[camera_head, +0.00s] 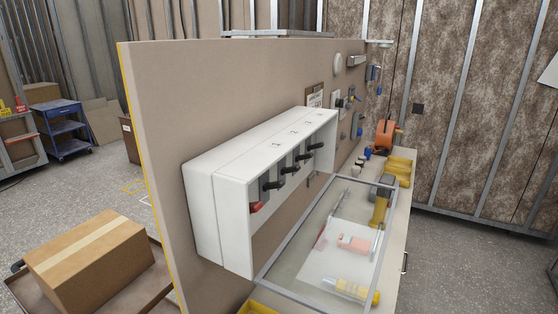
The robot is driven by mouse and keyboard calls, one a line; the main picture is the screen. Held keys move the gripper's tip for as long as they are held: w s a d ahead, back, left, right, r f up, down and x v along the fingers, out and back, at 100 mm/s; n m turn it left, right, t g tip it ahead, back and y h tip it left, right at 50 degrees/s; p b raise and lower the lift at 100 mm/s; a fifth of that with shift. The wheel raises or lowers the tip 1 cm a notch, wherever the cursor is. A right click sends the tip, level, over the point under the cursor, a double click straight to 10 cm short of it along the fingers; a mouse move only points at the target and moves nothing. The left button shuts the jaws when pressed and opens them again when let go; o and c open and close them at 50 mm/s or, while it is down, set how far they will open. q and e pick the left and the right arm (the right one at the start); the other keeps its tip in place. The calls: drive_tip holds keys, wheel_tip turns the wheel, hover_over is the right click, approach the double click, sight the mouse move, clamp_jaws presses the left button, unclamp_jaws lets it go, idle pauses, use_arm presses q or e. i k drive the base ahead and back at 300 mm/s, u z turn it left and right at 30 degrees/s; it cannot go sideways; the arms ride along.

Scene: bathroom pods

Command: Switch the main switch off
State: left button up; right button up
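A white switch box (235,178) is mounted on the beige panel (165,130), seen at an angle from its near end. Its front carries a row of several black lever handles (274,185). At the near end of the row is a red handle (256,207), partly hidden by the box's edge. Small labels on the top are too small to read. Neither of my grippers shows in the head view.
Below the box a workbench (396,262) holds a glass-topped case (300,268) with tools inside. Yellow bins (398,166) and an orange tool (385,134) stand farther along. A cardboard box (92,262) sits at lower left. Floor at right is clear.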

sight(253, 207)
drive_tip(key=u, duration=1.25)
drive_tip(key=k, duration=1.25)
drive_tip(key=z, duration=1.75)
